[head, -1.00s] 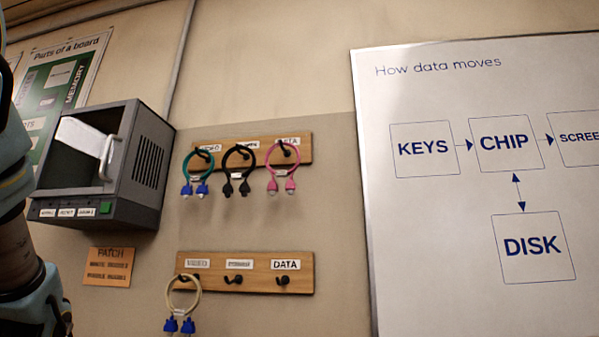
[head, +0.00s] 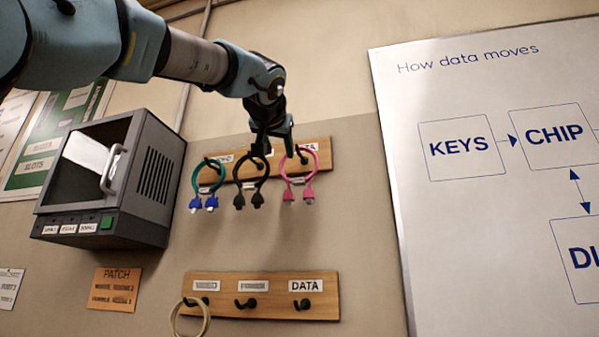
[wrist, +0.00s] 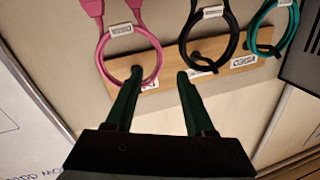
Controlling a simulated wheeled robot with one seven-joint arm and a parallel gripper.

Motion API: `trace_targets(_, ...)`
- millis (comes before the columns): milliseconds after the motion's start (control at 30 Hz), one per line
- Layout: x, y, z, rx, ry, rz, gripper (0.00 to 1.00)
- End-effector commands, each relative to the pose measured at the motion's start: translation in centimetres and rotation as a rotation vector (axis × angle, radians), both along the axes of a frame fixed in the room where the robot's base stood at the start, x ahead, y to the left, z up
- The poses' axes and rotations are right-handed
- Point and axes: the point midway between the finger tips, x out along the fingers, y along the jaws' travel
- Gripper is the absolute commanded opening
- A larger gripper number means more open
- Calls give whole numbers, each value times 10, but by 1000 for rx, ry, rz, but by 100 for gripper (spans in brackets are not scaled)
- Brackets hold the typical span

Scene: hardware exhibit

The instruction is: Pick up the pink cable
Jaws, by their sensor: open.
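The pink cable (head: 309,191) hangs as a loop from the right hook of the upper wooden rack (head: 230,165), with its two plugs pointing down. In the wrist view, which is turned over, the pink cable (wrist: 94,8) is at the left. My gripper (head: 272,146) is in front of the upper rack, near the middle and right hooks.
A black cable (head: 240,200) and a teal cable (head: 195,203) hang left of the pink one. A lower rack (head: 270,283) holds a cream cable (head: 174,325) at left. A grey cabinet (head: 155,175) juts out at left; a whiteboard (head: 440,220) is at right.

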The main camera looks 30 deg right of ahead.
Motion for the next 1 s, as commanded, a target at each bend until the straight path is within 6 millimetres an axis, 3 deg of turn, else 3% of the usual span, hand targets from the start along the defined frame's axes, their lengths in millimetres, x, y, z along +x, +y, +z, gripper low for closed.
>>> trace_targets(600,57,-40,2,2,2,1,54)
trace_targets(933,63,-43,-1,1,1,0,54)
trace_targets(1000,63,-43,-1,1,1,0,46)
